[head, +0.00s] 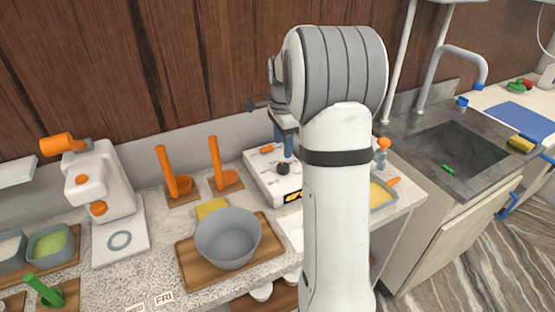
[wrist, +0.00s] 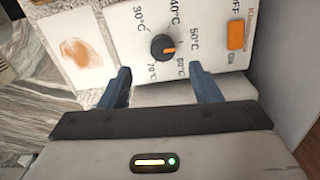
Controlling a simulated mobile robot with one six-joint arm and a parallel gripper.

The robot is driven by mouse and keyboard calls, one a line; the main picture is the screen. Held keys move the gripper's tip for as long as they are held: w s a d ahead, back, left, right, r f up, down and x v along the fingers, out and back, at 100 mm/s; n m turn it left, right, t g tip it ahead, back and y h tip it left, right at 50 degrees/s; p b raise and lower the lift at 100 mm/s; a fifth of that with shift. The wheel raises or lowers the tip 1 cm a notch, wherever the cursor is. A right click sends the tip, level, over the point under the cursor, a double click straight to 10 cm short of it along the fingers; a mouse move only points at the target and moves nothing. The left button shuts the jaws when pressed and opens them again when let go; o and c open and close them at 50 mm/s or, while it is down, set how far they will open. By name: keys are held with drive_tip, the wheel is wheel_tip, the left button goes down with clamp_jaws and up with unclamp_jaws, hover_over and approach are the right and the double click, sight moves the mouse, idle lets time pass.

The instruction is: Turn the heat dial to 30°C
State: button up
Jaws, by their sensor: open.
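The heat dial (wrist: 163,47) is a round dark knob with an orange mark, on a white panel (wrist: 125,20) printed 30°C to 70°C. The mark points right, between the 50°C and 60°C labels; 30°C is at the upper left. My gripper (wrist: 160,72) is open and empty, its two blue-grey fingertips apart on either side below the dial in the wrist view. I cannot tell if they touch the panel. In the head view the dial (head: 282,168) shows on the white heating unit (head: 262,178), with my gripper (head: 284,150) just above it.
An orange on/off switch (wrist: 236,35) is right of the dial. A grey bowl (head: 228,240) on a wooden board (head: 190,272) stands left of the unit. A tray of yellow food (head: 383,194) is to its right, then the sink (head: 455,160). My arm hides part of the counter.

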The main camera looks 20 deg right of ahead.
sight(283, 166)
drive_tip(key=shift+w+d+f+m, duration=0.2)
drive_tip(key=shift+d+f+m, duration=0.1)
drive_tip(key=shift+f, duration=0.4)
wheel_tip(283, 166, down, 7)
drive_tip(key=shift+r+p, duration=0.1)
drive_tip(key=shift+p, duration=0.3)
drive_tip(key=shift+c, duration=0.4)
